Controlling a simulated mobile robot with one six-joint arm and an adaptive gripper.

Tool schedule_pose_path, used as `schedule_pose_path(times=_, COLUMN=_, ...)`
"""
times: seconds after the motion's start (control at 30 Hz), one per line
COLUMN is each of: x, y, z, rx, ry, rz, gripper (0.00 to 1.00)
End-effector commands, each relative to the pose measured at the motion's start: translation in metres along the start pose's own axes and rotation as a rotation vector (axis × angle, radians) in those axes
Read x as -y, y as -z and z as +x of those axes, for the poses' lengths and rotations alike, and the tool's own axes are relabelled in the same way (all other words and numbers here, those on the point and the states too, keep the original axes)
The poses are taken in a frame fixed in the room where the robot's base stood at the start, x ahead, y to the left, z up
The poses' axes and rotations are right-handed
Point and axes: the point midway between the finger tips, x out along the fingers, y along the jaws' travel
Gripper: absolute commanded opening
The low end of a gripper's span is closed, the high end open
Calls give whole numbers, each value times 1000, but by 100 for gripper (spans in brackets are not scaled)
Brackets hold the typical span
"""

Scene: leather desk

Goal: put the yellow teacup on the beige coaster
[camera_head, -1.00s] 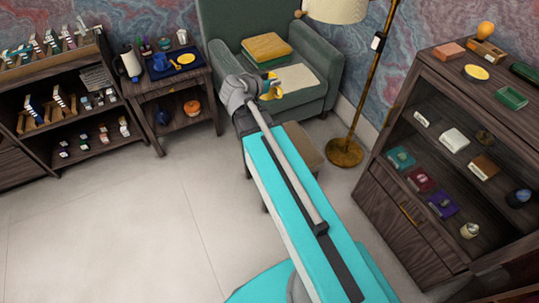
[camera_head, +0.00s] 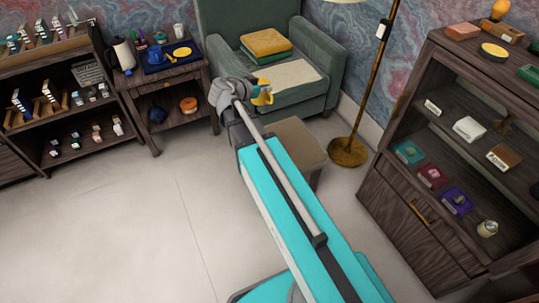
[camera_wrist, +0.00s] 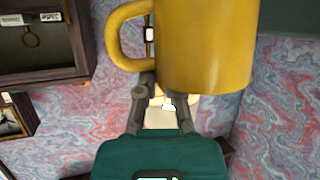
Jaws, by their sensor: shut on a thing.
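The yellow teacup (camera_head: 262,97) is held at the end of my arm, in front of the green armchair in the head view. In the wrist view the teacup (camera_wrist: 205,45) fills the top middle, with its handle to the left. My gripper (camera_wrist: 163,98) is shut on the teacup; the fingertips meet it near the handle, and the exact contact is partly hidden. In the head view my gripper (camera_head: 248,92) is small beside the cup. I cannot make out a beige coaster in either view.
A side table (camera_head: 192,80) at left bears a blue tray (camera_head: 158,62) with a yellow plate (camera_head: 182,52). The armchair (camera_head: 308,38) stands behind my arm, a stool (camera_head: 300,145) beside it. A floor lamp (camera_head: 378,75) and dark cabinet (camera_head: 395,220) stand right. Left floor is clear.

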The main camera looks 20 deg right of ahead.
Motion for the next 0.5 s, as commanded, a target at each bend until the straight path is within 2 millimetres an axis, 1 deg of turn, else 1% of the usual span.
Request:
schedule_pose_path(times=0.03, x=4, y=-12, z=5, rx=-1, ry=-4, rz=2, gripper=0)
schedule_pose_path(times=0.5, x=26, y=-68, z=26, rx=2, ry=-43, rz=22, gripper=0)
